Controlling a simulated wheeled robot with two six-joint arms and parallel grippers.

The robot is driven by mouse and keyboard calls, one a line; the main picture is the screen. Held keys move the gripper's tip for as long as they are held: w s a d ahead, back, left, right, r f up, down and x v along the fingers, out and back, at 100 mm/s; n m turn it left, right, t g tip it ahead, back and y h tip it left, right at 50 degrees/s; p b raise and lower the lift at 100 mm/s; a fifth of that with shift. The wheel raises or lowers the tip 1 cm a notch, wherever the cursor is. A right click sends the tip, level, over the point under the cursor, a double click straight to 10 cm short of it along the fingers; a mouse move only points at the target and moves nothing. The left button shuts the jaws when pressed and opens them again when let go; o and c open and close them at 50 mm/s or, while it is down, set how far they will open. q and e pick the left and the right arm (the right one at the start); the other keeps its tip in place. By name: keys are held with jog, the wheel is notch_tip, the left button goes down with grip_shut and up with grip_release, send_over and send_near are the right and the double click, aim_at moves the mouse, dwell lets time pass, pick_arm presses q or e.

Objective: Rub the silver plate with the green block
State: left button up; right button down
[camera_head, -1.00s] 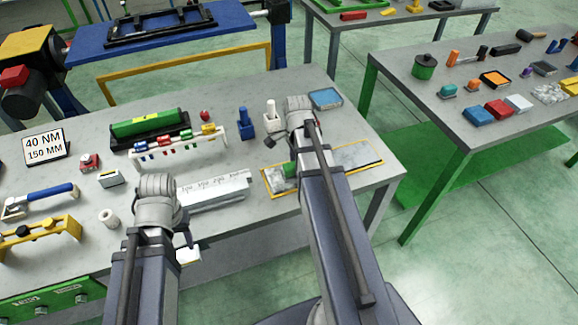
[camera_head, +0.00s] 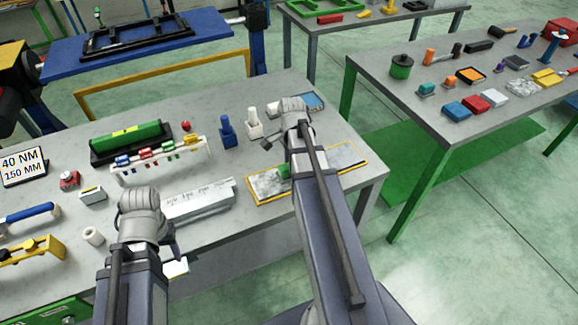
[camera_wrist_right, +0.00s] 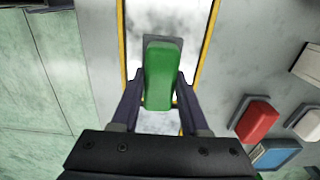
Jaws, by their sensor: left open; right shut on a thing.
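The silver plate (camera_head: 345,158) lies on the near workbench, grey and mottled with a yellow border; it also shows in the right wrist view (camera_wrist_right: 199,14). My right gripper (camera_wrist_right: 160,80) is shut on the green block (camera_wrist_right: 160,72), one finger on each side, over the plate. In the head view only a small part of the green block (camera_head: 284,171) shows, left of my right arm, which hides the fingers and the plate's middle. I cannot tell whether block and plate touch.
A blue tray (camera_head: 315,101) sits at the bench's far right corner. A second table (camera_head: 420,112) with several items stands to the right.

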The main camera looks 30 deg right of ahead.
pick_arm(q)
jog(key=shift+a+f, duration=0.1)
jog(key=shift+f, duration=0.05)
pick_arm(e)
jog(key=shift+s+d+f, duration=0.1)
jog(key=shift+s+d, duration=0.05)
jog(key=shift+d, duration=0.65)
jog(key=shift+s+d, duration=0.1)
jog(key=shift+d, duration=0.65)
pick_arm(q)
jog(key=shift+r+p, duration=0.35)
jog(key=shift+r, duration=0.05)
pick_arm(e)
jog(key=shift+d+r, duration=0.15)
jog(key=shift+r, duration=0.25)
pick_arm(q)
notch_tip(320, 180, up, 5)
jog(key=p, duration=0.5)
jog(key=shift+r, duration=0.1)
pick_arm(e)
notch_tip(320, 180, up, 5)
jog(key=shift+r, duration=0.1)
notch_tip(320, 180, up, 3)
jog(key=p, duration=0.3)
pick_arm(q)
notch_tip(320, 180, up, 3)
